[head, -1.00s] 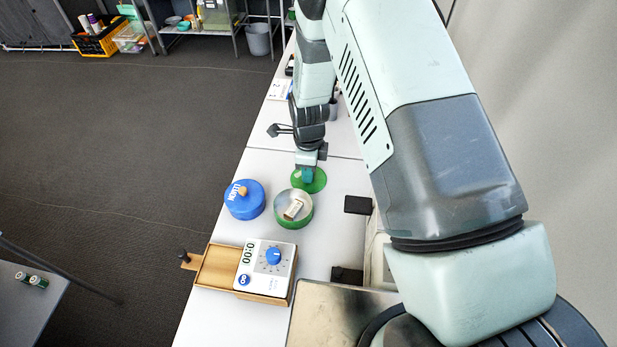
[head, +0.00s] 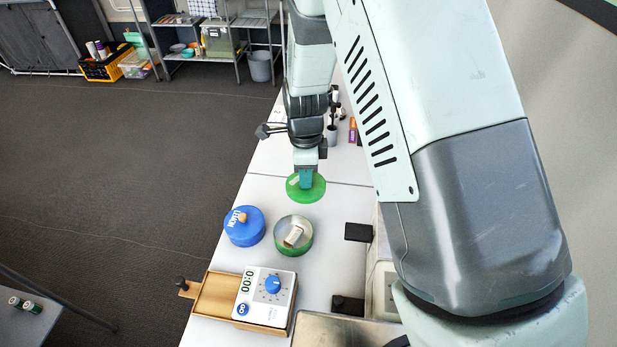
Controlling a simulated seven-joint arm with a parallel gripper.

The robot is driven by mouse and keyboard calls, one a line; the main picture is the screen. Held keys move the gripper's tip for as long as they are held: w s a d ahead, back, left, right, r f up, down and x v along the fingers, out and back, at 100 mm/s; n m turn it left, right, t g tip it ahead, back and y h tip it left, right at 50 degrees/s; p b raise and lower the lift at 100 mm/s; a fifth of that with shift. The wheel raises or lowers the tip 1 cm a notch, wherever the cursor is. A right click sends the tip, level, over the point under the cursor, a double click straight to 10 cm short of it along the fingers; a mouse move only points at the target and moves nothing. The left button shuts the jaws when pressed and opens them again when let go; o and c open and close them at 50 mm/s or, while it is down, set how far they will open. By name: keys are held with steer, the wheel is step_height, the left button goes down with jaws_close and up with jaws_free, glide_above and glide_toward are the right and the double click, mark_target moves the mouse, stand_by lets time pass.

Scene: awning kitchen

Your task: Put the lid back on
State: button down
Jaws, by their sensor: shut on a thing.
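The green lid (head: 307,192) is a flat green disc with a pale patch, just beyond the tin. My gripper (head: 305,182) is over it, pointing down, shut on its top; the fingers hide the grip itself. I cannot tell how far the lid is above the counter. The open round tin (head: 294,250) has a green outside and metal inside. A small pale block (head: 293,236) lies in it. The tin stands nearer the camera than the lid, slightly left of it.
A blue round tin with a knob (head: 244,226) stands just left of the open tin. A white timer (head: 266,296) sits on a wooden tray (head: 212,293) in front. Black blocks (head: 358,232) stand at right. Small items (head: 336,130) stand farther back.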

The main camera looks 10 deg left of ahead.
steer(key=s+a+r+n, duration=0.1)
steer(key=s+a+n, duration=0.1)
steer(key=s+n, duration=0.9)
steer(key=shift+w+d+f+n, duration=0.1)
steer(key=shift+w+f+n, duration=0.2)
steer(key=shift+f, duration=0.75)
steer(key=shift+w+d+f+n, duration=0.1)
steer(key=shift+w+f+n, duration=0.2)
steer(key=shift+f, duration=0.8)
steer(key=shift+w+d+f+n, duration=0.15)
steer(key=shift+f+n, duration=0.25)
steer(key=shift+f, duration=0.65)
steer(key=shift+a+f, duration=0.1)
steer(key=shift+f, duration=0.05)
steer(key=shift+c, duration=2.2)
jaws_free()
step_height(320, 180, up, 7)
